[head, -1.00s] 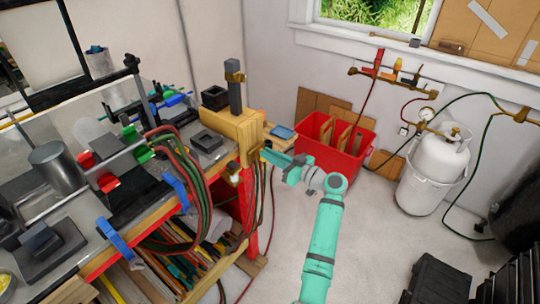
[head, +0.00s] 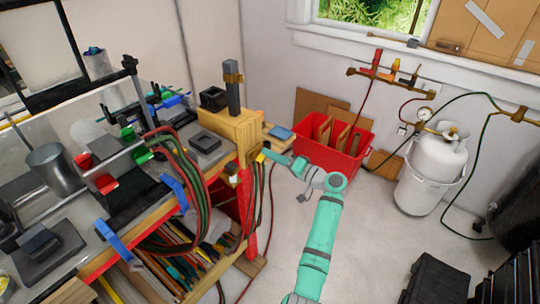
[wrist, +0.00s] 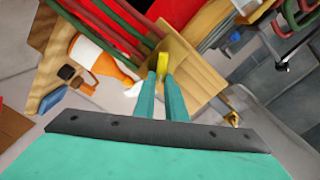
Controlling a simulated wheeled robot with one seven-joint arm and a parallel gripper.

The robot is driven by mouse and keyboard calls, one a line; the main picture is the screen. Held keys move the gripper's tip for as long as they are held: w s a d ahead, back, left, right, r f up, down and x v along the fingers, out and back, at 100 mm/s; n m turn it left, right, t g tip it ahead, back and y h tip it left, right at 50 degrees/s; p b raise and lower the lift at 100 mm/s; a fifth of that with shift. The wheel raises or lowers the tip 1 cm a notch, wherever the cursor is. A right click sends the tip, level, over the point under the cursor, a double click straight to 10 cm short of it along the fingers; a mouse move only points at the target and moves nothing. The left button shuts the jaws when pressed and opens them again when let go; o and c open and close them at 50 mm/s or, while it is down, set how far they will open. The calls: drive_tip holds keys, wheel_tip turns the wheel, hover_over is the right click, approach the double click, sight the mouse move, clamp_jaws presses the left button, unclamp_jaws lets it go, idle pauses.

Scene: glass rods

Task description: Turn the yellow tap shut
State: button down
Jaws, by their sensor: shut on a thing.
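The yellow tap (wrist: 162,64) shows as a small yellow piece between my fingertips in the wrist view. In the head view a bit of yellow (head: 260,158) shows at my fingertips by the front corner of the bench. My gripper (head: 267,152) reaches in from the right, and its teal fingers (wrist: 161,76) are closed on the yellow tap. The fingers hide part of the tap, and I cannot tell its exact angle.
Red and green hoses (head: 190,170) hang along the bench front, close to my gripper. A wooden block (head: 232,128) stands at the bench corner. A red bin (head: 345,160) sits behind my arm, and a white gas cylinder (head: 432,165) stands right.

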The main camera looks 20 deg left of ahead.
drive_tip(key=m, duration=0.3)
drive_tip(key=f+m, duration=0.1)
drive_tip(key=m, duration=0.2)
drive_tip(key=shift+w+d, duration=0.15)
drive_tip(key=shift+m, duration=0.3)
drive_tip(key=shift+f, duration=0.1)
drive_tip(key=c, duration=1.8)
unclamp_jaws()
drive_tip(key=v, duration=1.1)
